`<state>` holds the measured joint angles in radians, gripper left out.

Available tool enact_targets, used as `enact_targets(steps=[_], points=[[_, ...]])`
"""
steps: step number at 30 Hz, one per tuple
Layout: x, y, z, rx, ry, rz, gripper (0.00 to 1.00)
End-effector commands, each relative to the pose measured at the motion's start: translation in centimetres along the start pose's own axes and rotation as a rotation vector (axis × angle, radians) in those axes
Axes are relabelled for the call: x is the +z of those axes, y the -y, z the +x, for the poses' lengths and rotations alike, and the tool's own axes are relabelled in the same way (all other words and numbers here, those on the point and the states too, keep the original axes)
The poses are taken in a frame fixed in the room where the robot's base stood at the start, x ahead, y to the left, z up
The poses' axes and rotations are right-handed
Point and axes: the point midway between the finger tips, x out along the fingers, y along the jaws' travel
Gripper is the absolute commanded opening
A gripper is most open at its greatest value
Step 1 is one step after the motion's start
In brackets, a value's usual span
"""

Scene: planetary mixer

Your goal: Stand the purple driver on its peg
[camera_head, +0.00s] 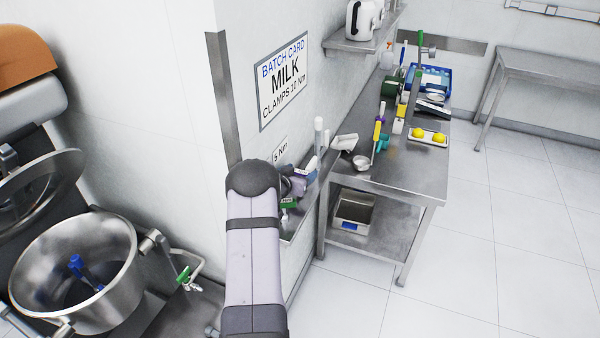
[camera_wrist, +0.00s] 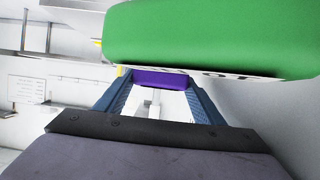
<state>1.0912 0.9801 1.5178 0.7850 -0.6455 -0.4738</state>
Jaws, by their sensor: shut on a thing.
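In the wrist view my gripper (camera_wrist: 160,88) shows two blue fingers closed on the purple driver (camera_wrist: 160,78). Its purple end lies between the fingertips, and a pale shaft-like part shows between the fingers below it. A large green block (camera_wrist: 215,38) with a white label edge fills the upper right, close to the camera and partly covering the view past the driver. In the head view my arm hides most of the gripper and driver beside the wall. A small green piece (camera_head: 288,203) shows there. I cannot make out the driver's peg in either view.
A narrow ledge (camera_head: 305,212) runs along the wall by my gripper, with a white upright cylinder (camera_head: 318,132) nearby. A steel table (camera_head: 415,180) with tools and a tray of yellow items (camera_head: 428,136) stands to the right. The mixer bowl (camera_head: 115,250) is at left.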

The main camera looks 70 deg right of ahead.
Motion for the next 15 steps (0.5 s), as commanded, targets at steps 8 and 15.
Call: enact_targets(steps=[8, 15], points=[[0.6, 0.0, 0.29, 0.0, -0.002, 0.0, 0.38], [1.1, 0.0, 0.49, 0.0, -0.002, 0.0, 0.38]])
